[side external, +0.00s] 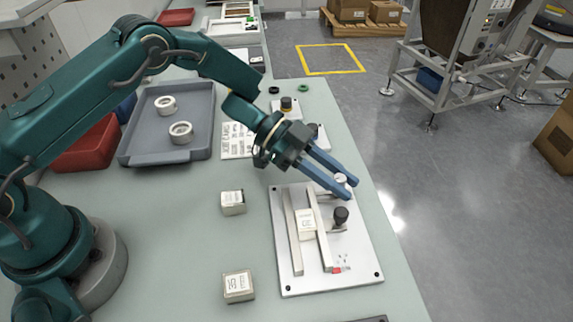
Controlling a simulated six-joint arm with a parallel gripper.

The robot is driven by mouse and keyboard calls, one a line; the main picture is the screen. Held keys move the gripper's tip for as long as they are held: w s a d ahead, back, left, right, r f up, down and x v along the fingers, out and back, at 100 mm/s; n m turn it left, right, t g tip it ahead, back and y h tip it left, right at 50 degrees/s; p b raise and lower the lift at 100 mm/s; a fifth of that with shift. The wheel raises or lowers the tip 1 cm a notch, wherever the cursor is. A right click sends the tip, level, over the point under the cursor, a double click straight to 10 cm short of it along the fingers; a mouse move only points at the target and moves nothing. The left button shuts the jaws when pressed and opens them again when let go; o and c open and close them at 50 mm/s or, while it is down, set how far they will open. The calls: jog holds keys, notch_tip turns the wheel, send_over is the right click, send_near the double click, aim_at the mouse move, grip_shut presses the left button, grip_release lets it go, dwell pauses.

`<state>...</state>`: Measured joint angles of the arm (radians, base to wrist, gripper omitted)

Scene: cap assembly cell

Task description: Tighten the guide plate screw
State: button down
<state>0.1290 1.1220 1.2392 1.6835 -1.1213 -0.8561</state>
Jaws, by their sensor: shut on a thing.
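The fixture plate (358,260) is a pale rectangle with two parallel guide rails; the left rail (292,235) and right rail (322,232) have a white marked block (306,222) between them. A pale round screw knob (340,178) stands at the plate's far right. My gripper (348,187) reaches down from upper left, its two blue fingers on either side of this knob and shut on it. The knob's lower part is hidden by the near finger. A black knob (341,214) sits just in front, beside the right rail, apart from my fingers.
Two marked blocks stand left of the plate, one farther back (233,203) and one nearer (239,286). A grey tray (150,153) holds two white rings. A label card (237,140) and another knobbed fixture (286,105) lie behind. The bench's right edge is close to the plate.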

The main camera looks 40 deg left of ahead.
aim_at(335, 175)
jog(key=shift+w+d+r+m+g, duration=0.1)
jog(key=shift+d+m+g, duration=0.05)
jog(key=shift+m+g, duration=1.35)
jog(key=shift+g, duration=0.1)
jog(key=shift+m+g, duration=0.4)
jog(key=shift+g, duration=0.2)
jog(key=c, duration=0.7)
grip_release()
jog(key=shift+v, duration=2.65)
jog(key=shift+r, duration=0.1)
